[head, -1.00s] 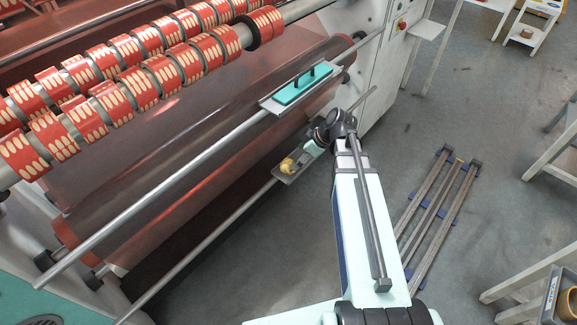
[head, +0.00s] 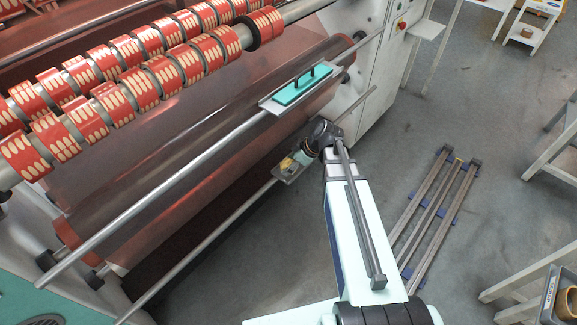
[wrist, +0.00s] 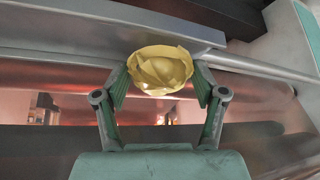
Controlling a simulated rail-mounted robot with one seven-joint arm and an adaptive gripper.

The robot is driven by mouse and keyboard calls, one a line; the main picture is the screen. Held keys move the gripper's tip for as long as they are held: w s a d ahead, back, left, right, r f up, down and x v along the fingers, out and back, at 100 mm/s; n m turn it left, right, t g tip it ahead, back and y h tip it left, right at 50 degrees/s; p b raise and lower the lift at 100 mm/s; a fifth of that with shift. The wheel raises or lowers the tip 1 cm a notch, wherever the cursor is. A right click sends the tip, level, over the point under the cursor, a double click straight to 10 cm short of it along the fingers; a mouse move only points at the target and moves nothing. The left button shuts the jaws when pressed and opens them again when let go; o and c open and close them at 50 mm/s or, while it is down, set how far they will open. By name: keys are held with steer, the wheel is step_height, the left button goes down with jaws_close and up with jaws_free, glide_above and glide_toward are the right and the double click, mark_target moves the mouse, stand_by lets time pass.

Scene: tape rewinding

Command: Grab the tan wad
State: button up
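The tan wad (wrist: 160,70) is a crumpled, layered yellowish ball at the upper middle of the wrist view. In the head view the tan wad (head: 286,163) shows small on a little grey tray (head: 289,179) on the lower rail, partly hidden by my gripper. My gripper (wrist: 161,80) has its two green-padded fingers spread, one on each side of the wad near its lower half. The fingers look open; contact with the wad is not clear. In the head view my gripper (head: 298,158) is right at the tray.
A grey upper tray with a teal handled block (head: 302,85) sits on the rail above. The large red roller (head: 190,175) and the lower rail (head: 200,247) run close to my gripper. Floor racks (head: 437,215) lie to the right, with clear floor between.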

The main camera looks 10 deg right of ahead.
steer(key=shift+c, duration=1.2)
steer(key=shift+r, duration=0.1)
